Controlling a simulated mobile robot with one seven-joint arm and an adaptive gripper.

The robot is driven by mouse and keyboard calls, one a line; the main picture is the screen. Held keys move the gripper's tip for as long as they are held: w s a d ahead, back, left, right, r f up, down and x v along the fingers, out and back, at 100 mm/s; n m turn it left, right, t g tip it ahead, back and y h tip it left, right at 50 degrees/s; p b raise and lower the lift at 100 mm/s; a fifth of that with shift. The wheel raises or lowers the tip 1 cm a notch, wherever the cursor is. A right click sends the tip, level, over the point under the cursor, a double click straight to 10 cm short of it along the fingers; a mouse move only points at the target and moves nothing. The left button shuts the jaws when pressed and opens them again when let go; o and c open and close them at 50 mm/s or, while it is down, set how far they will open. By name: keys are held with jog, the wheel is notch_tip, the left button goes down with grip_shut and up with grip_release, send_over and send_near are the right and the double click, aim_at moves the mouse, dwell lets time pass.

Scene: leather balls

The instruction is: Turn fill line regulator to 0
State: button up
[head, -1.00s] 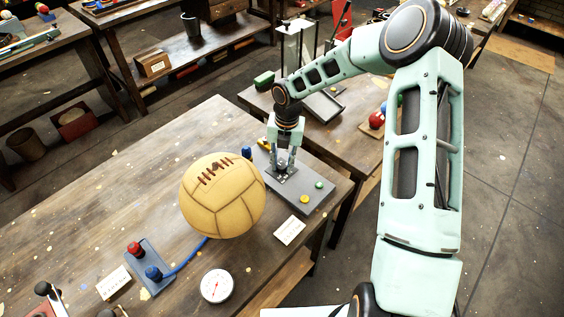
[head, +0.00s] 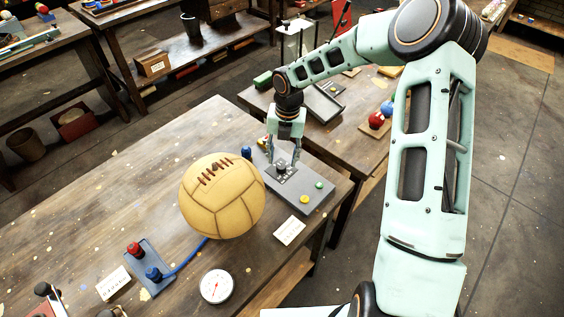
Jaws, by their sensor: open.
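A grey panel (head: 313,193) lies on the wooden table. A small dark square fitting (head: 283,172) is on it, beside a yellow button (head: 305,199) and a green button (head: 319,185). My gripper (head: 284,160) points down over the fitting with its fingers apart and nothing visible between them. I cannot tell whether the fingertips touch it. No label or dial setting is readable.
A tan leather ball (head: 222,196) sits just left of the gripper. A blue fitting (head: 246,152) stands behind the ball. A round white gauge (head: 217,286) and a white card (head: 290,231) lie near the front edge. The table's left part is mostly clear.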

aim_at(284, 167)
notch_tip(284, 167, up, 9)
jog(key=shift+d, duration=0.35)
jog(key=shift+f, duration=0.1)
